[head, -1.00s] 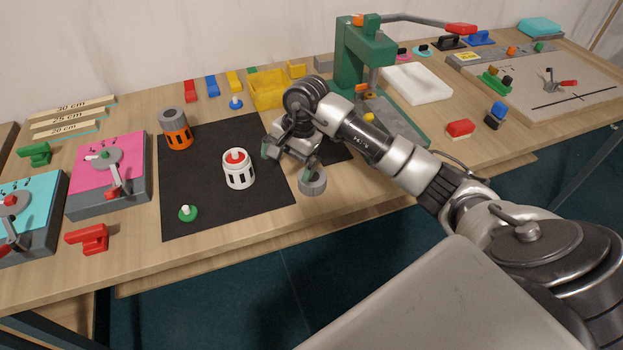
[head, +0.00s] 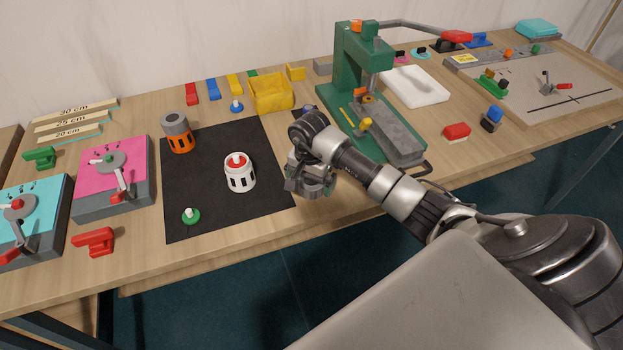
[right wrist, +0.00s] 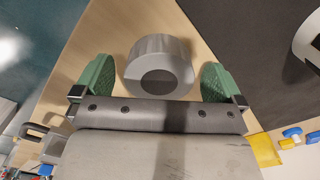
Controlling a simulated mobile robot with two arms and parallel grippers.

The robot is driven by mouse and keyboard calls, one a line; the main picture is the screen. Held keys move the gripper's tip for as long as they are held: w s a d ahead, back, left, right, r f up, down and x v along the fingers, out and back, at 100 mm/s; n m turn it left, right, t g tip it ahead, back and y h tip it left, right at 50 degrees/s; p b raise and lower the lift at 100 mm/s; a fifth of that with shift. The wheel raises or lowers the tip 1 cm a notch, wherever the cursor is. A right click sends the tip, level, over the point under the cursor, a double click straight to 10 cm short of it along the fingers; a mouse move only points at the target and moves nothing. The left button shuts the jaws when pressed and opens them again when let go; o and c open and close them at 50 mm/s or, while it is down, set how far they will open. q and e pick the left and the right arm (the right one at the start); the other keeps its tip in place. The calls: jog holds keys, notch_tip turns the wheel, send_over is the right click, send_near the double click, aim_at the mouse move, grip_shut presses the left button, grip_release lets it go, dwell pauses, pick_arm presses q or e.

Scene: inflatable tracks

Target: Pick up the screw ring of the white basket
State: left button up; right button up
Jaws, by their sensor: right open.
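The white basket (head: 240,177) stands on the black mat with a red-topped piece in it. Part of it also shows in the right wrist view (right wrist: 308,45). A grey screw ring (right wrist: 160,64) rests on the bare wood beside the mat. My right gripper (right wrist: 159,80) is open, with its green fingers on either side of the ring and small gaps to both. In the head view my right gripper (head: 310,185) covers most of the ring. My left gripper is out of view.
On the black mat (head: 215,213) stand an orange basket with a grey ring on it (head: 178,132) and a green knobbed piece (head: 191,216). A yellow bin (head: 271,92) is behind. A green press (head: 361,80) stands right of my gripper. The table's front edge is close.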

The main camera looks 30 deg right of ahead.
jog(key=shift+f, duration=0.55)
jog(key=c, duration=0.9)
jog(key=shift+r, duration=0.1)
